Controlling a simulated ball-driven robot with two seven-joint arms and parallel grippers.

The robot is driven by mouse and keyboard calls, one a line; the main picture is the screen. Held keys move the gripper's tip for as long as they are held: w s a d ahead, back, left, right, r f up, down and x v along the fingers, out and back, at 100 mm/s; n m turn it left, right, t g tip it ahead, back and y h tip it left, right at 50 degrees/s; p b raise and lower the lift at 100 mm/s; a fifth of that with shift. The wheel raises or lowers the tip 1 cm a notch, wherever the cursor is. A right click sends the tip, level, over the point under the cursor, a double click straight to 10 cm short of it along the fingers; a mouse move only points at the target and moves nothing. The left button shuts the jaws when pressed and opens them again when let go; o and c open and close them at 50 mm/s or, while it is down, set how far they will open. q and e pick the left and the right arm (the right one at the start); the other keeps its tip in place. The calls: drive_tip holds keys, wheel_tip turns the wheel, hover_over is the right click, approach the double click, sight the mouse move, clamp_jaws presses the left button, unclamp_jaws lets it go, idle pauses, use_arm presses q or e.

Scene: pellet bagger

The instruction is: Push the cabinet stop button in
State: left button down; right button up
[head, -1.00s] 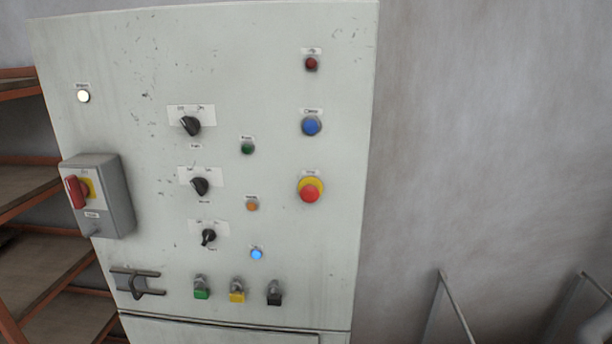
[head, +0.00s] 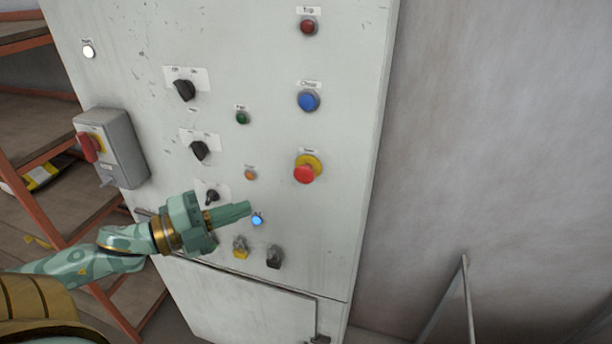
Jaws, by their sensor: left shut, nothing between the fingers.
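The red mushroom stop button (head: 305,173) with its yellow collar (head: 314,161) is on the right side of the grey cabinet door (head: 345,200), under a small label too blurred to read surely. My left gripper (head: 249,208) is shut and empty. It points right in front of the lower panel, its tip next to the lit blue lamp, below and left of the stop button and apart from it. The gripper hides the green switch and part of the lower row. My right gripper is not in view.
A blue "Clear" button (head: 309,100) and a red "Trip" lamp (head: 308,27) are above the stop button. Black selector knobs (head: 184,90) and a grey isolator box (head: 122,147) are to the left. Orange shelving (head: 50,215) stands at left. Space right of the cabinet is mostly clear.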

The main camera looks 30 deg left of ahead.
use_arm(q)
drive_tip(key=p, duration=0.1)
approach(299, 174)
drive_tip(key=w+d, duration=0.4)
drive_tip(key=d, duration=0.1)
drive_tip(key=shift+w+f+p, duration=0.35)
drive_tip(key=shift+w, duration=0.4)
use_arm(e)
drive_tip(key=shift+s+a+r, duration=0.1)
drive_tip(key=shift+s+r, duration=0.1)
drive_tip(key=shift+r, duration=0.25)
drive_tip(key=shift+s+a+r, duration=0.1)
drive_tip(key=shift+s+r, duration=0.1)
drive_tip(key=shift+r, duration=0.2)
use_arm(q)
drive_tip(key=shift+w+a+r, duration=0.15)
drive_tip(key=shift+w+a, duration=0.15)
drive_tip(key=shift+w, duration=0.3)
drive_tip(key=shift+w+a, duration=0.1)
drive_tip(key=shift+a, duration=0.05)
drive_tip(key=shift+r, duration=0.15)
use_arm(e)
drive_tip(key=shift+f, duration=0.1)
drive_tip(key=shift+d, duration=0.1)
